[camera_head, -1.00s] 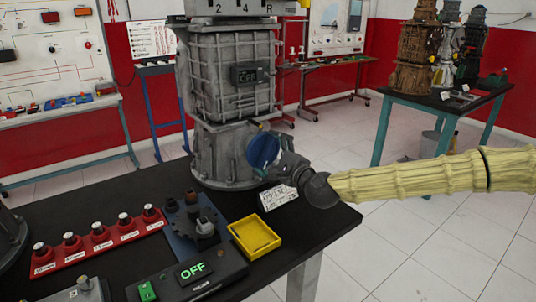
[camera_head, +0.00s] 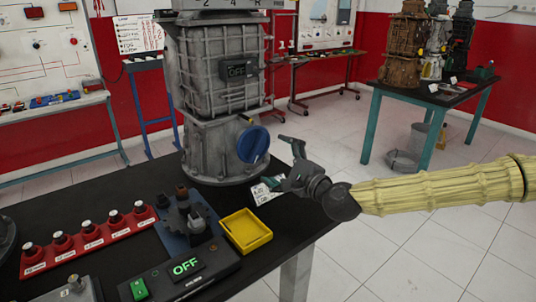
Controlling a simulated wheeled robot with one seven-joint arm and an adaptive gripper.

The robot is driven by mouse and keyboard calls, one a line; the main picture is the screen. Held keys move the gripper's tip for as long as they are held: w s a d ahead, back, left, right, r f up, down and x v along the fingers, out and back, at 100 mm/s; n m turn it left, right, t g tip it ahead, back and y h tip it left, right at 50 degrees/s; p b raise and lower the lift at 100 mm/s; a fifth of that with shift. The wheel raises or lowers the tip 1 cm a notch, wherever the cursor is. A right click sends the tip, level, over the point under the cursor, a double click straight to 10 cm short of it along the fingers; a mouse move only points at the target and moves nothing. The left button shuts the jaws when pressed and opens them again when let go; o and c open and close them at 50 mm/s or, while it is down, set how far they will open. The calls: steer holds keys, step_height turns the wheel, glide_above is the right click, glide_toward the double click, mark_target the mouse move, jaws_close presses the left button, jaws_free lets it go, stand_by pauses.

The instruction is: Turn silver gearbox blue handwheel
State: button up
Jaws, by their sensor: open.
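The silver gearbox (camera_head: 212,100) stands upright on the black table, with a small display reading OFF on its front. Its blue handwheel (camera_head: 253,145) sits low on its right side and is in plain view. My gripper (camera_head: 281,161) is to the right of the handwheel and slightly lower, apart from it. Its fingers are open and nothing shows between them. My arm reaches in from the right edge.
The black table (camera_head: 125,190) holds a red strip of several knobs (camera_head: 95,240), a blue-based device (camera_head: 188,222), a yellow tray (camera_head: 245,231), a control box (camera_head: 180,270) reading OFF and a paper label (camera_head: 264,193). Another table (camera_head: 425,100) with gearboxes stands behind right.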

steer(key=shift+v, duration=1.7)
steer(key=shift+r, duration=0.1)
